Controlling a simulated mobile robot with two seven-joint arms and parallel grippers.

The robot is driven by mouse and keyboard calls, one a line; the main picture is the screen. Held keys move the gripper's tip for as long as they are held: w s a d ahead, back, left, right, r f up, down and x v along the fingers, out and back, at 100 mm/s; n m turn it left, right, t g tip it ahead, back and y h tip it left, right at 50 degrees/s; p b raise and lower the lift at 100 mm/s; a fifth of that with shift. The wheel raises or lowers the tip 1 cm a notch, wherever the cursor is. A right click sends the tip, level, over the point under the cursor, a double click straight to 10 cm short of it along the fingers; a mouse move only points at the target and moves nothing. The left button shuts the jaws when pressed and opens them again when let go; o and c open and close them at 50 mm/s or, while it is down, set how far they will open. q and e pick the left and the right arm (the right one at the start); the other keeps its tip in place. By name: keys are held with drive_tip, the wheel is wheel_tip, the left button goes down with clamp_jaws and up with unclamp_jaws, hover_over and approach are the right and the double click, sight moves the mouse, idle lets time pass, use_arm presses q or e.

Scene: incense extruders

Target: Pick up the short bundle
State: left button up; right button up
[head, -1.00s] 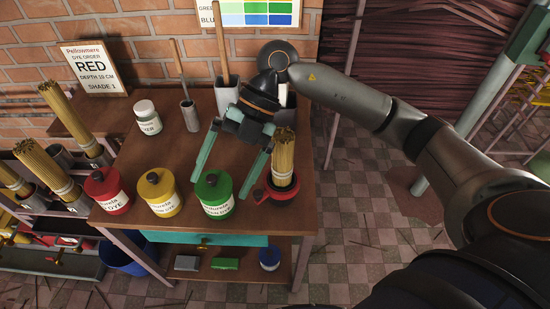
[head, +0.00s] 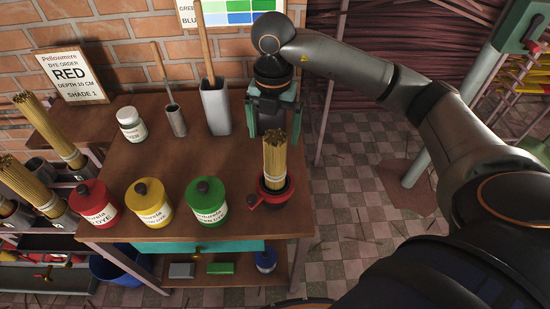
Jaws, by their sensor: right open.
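A short bundle of tan sticks (head: 274,156) with a pale band near its base stands upright in a round red holder (head: 259,200) at the right front of the brown table. My right gripper (head: 274,130) is open and points down just behind the bundle in the picture. Its teal fingers show to either side of the bundle's top. I cannot tell whether they touch it. The bundle hides part of the space between the fingers. My left gripper is not in view.
Red (head: 97,205), yellow (head: 150,203) and green (head: 206,201) dye jars line the table's front edge (head: 180,232). A white jar (head: 131,125) and two grey vessels with sticks (head: 215,107) (head: 176,121) stand behind. More bundles (head: 48,130) stand in a rack at left.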

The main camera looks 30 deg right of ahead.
sight(275, 172)
drive_tip(key=f, duration=0.3)
drive_tip(key=s+f, duration=0.1)
drive_tip(key=f, duration=0.1)
drive_tip(key=shift+a+p, duration=0.1)
drive_tip(key=shift+p, duration=0.25)
drive_tip(key=shift+c, duration=0.3)
clamp_jaws()
idle(0.4)
